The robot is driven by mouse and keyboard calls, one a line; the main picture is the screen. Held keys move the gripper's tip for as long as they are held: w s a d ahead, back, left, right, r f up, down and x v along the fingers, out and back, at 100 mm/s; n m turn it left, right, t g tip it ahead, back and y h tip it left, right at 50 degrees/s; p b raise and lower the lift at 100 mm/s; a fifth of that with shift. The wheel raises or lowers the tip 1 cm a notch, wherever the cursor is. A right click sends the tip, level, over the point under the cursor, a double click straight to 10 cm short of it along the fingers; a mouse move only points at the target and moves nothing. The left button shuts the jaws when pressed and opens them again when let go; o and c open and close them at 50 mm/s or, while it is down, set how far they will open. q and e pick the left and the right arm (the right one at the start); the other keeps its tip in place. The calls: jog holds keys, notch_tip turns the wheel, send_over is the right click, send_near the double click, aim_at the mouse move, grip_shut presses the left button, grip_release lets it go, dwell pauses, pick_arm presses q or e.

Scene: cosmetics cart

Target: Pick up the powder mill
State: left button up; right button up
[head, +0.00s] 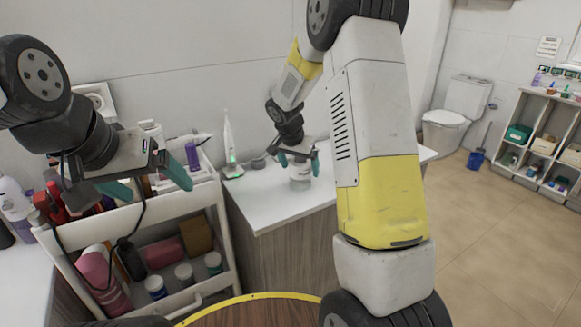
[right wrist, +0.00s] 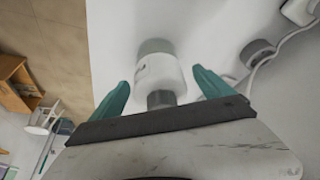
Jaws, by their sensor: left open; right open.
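The powder mill appears to be the white cylinder with grey ends (head: 300,176) standing on the white counter. It also shows in the right wrist view (right wrist: 158,74), with its dark grey narrow end towards the gripper. My right gripper (head: 299,163) is open at the mill, with one teal finger on each side. In the right wrist view my right gripper (right wrist: 160,92) shows gaps between both fingers and the white body. My left gripper (head: 147,184) is open and empty above the cart at the left. The mill's upper part is partly hidden by the right gripper in the head view.
A white electric toothbrush-like device (head: 229,145) stands on the counter (head: 270,208) left of the mill. A small grey round thing (right wrist: 257,52) and a white cable lie close by. The cart (head: 180,215) holds several bottles and jars.

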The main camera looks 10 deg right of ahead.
jog(key=x, duration=0.2)
jog(key=shift+d+f, duration=0.1)
jog(key=shift+f, duration=0.15)
jog(key=c, duration=1.8)
jog(key=shift+r, duration=0.1)
jog(key=shift+c, duration=0.2)
